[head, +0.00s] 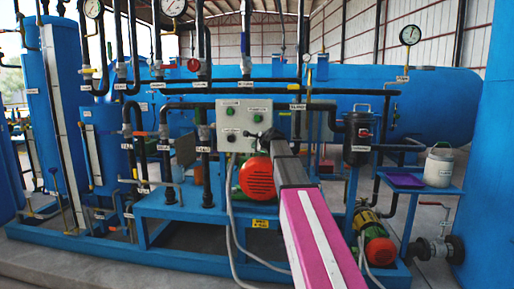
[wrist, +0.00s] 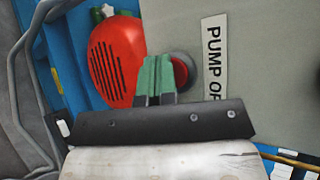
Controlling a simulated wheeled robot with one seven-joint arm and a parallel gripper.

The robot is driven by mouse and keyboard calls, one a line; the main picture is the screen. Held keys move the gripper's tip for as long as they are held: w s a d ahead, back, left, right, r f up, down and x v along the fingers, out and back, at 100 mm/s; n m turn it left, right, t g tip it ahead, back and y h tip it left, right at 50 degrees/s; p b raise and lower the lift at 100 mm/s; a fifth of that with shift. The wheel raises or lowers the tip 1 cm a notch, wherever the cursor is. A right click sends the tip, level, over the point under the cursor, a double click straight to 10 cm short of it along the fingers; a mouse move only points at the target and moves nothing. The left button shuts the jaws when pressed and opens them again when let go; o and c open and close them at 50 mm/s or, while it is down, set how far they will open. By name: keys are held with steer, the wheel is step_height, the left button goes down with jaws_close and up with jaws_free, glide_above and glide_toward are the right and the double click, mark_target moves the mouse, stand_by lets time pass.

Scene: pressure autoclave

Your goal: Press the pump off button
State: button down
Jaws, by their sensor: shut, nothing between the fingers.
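The pump off button, a round red button (wrist: 181,70) in a dark collar, sits on the grey panel in the wrist view, beside a white label (wrist: 213,60) reading "PUMP OF", cut off at the edge of clear view. My gripper's green fingers (wrist: 155,70) are together and empty. They overlap the button's left side in that view; I cannot tell whether they touch it. In the head view the grey control box (head: 231,122) stands at the middle, and my gripper (head: 264,136) is at its lower right, hiding part of its face.
A red motor cover (head: 258,178) sits just below the box, and it shows at the left in the wrist view (wrist: 115,60). Dark vertical pipes (head: 205,160) stand left of the box. A black canister (head: 358,138) stands to the right. Grey hoses (head: 230,215) hang below the box.

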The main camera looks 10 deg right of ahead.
steer(key=shift+s+a, duration=0.25)
steer(key=shift+s, duration=0.6)
steer(key=s, duration=0.1)
steer(key=s+a, duration=0.1)
steer(key=s, duration=0.2)
steer(key=shift+s+a, duration=0.3)
steer(key=shift+s, duration=0.05)
stand_by(0.6)
steer(key=s+f+n+g+h, duration=0.1)
steer(key=s+f+n+g, duration=0.2)
steer(key=f, duration=0.6)
steer(key=s+f+n+g, duration=0.1)
steer(key=s+f+n, duration=0.1)
steer(key=s+f, duration=0.45)
steer(key=s+f+n+g+h, duration=0.3)
steer(key=s+f+n+g, duration=0.5)
steer(key=s+f, duration=1.7)
step_height(320, 180, down, 4)
steer(key=n, duration=0.4)
steer(key=shift+s+d+f+h, duration=0.25)
steer(key=shift+s+d+h, duration=0.15)
